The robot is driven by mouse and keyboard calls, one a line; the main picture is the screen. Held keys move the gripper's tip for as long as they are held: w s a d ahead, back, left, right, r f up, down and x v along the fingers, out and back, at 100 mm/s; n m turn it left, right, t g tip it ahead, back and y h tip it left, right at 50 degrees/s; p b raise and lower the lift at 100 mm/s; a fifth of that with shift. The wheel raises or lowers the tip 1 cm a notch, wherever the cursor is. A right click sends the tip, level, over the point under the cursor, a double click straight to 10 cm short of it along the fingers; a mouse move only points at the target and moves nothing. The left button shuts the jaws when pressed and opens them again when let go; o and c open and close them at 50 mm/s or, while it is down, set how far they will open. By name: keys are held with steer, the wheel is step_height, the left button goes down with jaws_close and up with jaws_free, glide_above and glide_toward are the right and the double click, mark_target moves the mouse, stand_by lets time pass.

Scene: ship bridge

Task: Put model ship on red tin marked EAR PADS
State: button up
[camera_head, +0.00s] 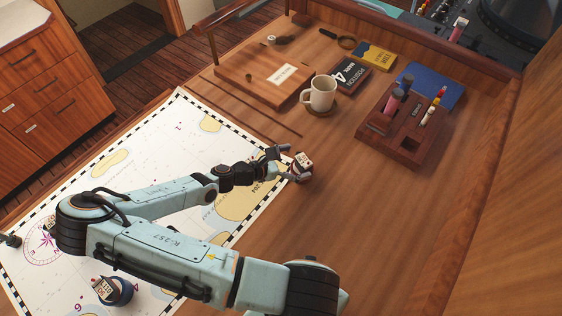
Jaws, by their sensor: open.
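A small round dark-red tin (301,174) with a pale, dark-lettered label (304,160) stands on the wooden table, just off the chart's right edge. The lettering is too small to read. My gripper (288,163) is open, its two fingers spread right beside this tin; whether they touch it I cannot tell. I cannot pick out the model ship for sure. A blue round tin (119,293) with a pale, red-marked label stands on the chart at the lower left, partly behind my arm.
A mug (320,93) stands on a coaster beyond my gripper. A wooden board (262,73), several books (349,75) and a wooden organizer (404,142) with pens lie farther back. The chart (181,117) lies under my arm. The table right of my gripper is clear.

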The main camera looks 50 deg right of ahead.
steer(key=v, duration=1.1)
steer(key=s+a+r+m+y, duration=0.1)
steer(key=s+a+m+y, duration=0.15)
steer(key=a+y, duration=0.2)
steer(key=s+a+m+y, duration=0.1)
steer(key=a+m+y, duration=0.3)
steer(key=a, duration=0.2)
steer(key=s+a+r+m+t+y, duration=0.2)
steer(key=s+a+r+m, duration=0.1)
steer(key=r, duration=0.3)
steer(key=s+a+r+m+t+y, duration=0.2)
steer(key=s+a+r+m+y, duration=0.1)
steer(key=r, duration=0.4)
steer(key=shift+s+a+r+t, duration=0.2)
steer(key=shift+s+a+t, duration=0.25)
steer(key=shift+a, duration=0.45)
